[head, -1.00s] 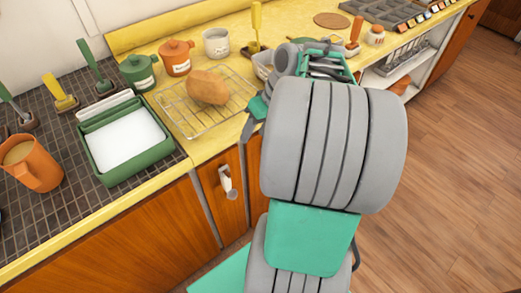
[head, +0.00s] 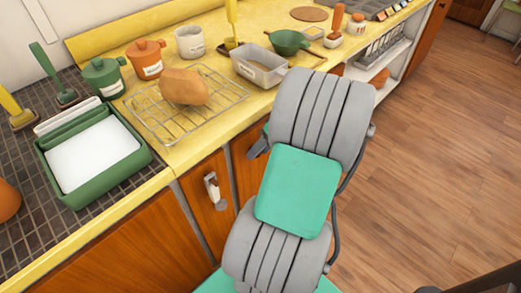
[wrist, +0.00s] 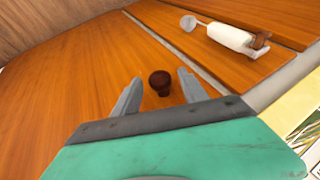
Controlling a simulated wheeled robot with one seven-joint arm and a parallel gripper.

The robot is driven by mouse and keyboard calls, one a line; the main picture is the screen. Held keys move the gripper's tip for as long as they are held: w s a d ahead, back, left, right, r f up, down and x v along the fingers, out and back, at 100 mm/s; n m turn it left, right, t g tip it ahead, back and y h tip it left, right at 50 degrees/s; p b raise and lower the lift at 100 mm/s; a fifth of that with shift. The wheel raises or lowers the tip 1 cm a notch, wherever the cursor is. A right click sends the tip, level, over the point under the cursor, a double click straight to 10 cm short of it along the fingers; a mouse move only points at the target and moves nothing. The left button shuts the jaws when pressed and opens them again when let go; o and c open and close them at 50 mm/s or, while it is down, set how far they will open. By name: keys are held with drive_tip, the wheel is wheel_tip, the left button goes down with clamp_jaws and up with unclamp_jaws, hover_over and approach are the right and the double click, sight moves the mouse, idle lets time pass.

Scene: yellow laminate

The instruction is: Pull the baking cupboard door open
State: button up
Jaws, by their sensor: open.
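In the wrist view, a small dark brown round knob (wrist: 160,80) sits on an orange wooden cupboard door (wrist: 75,75). My gripper (wrist: 158,88) is open, with one grey finger on each side of the knob in the picture. The fingers look apart from the knob; how near they are in depth is hard to tell. In the head view, my arm hides the knob and most of my gripper. Part of the wooden cupboard front (head: 247,165) shows left of my arm. No label naming the baking cupboard is readable.
A white-handled object (head: 212,188) hangs on the narrow panel left of my arm. It also shows in the wrist view (wrist: 232,38). The yellow counter (head: 180,150) above holds a wire rack (head: 225,98), a loaf (head: 185,87) and a grey tin (head: 258,68). Wooden floor (head: 430,170) is clear at right.

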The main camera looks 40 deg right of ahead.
clamp_jaws()
idle(0.4)
idle(0.9)
